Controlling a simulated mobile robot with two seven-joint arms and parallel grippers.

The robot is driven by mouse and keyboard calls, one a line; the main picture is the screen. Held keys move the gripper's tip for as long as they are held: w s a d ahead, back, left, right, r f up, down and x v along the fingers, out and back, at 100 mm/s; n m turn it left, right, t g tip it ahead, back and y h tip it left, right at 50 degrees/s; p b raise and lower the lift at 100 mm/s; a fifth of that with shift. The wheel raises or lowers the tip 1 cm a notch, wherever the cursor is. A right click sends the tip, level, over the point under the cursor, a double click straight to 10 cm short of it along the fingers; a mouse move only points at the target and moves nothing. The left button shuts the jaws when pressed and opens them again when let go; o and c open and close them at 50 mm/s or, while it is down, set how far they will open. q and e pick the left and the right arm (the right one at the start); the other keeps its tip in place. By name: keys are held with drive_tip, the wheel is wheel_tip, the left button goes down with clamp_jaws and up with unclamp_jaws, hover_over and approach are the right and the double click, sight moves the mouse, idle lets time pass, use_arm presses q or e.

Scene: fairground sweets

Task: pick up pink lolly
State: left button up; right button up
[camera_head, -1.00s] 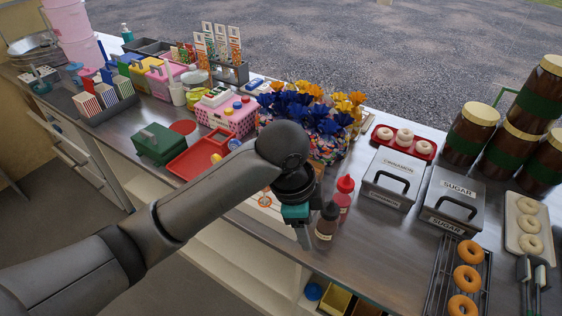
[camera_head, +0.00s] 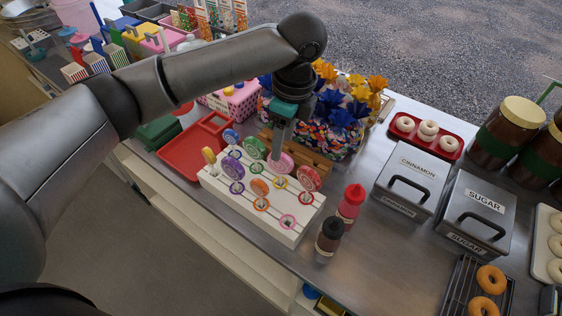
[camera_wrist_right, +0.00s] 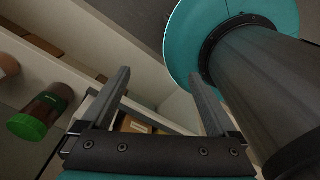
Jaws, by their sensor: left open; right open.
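A white lolly stand (camera_head: 233,203) with coloured rings holds several swirl lollies, among them purple, green, blue, orange and yellow ones. One pink lolly (camera_head: 284,163) is at its back edge, partly hidden by my left gripper. Another pinkish lolly (camera_head: 308,178) stands at the right end. My left gripper (camera_head: 276,155) points down at the stand's back edge, right at the first pink lolly. It is open; I cannot tell whether its fingers straddle the stick. My right gripper (camera_wrist_right: 158,85) is open and empty in the right wrist view, away from the lollies.
A red sauce bottle (camera_head: 350,203) and a dark bottle (camera_head: 329,237) stand right of the stand. A red tray (camera_head: 185,158) lies to its left. A wooden rack and a box of blue and yellow flowers (camera_head: 345,115) are close behind. Cinnamon (camera_head: 407,178) and sugar bins stand farther right.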

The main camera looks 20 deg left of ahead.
sight(279, 164)
use_arm(q)
drive_tip(key=f, duration=0.3)
drive_tip(key=shift+a+f, duration=0.15)
drive_tip(key=shift+a, duration=0.1)
drive_tip(key=shift+w+a+f+b, duration=0.1)
drive_tip(key=shift+w+f+b, duration=0.15)
drive_tip(key=shift+f, duration=0.55)
drive_tip(key=f, duration=0.4)
drive_tip(key=shift+w+a+f+b, duration=0.25)
drive_tip(key=shift+w+a+b, duration=0.05)
drive_tip(key=shift+b, duration=0.1)
use_arm(e)
drive_tip(key=shift+w+a+f, duration=0.1)
drive_tip(key=shift+w+f, duration=0.55)
drive_tip(key=shift+w, duration=0.2)
use_arm(q)
clamp_jaws()
use_arm(e)
drive_tip(key=shift+s, duration=0.25)
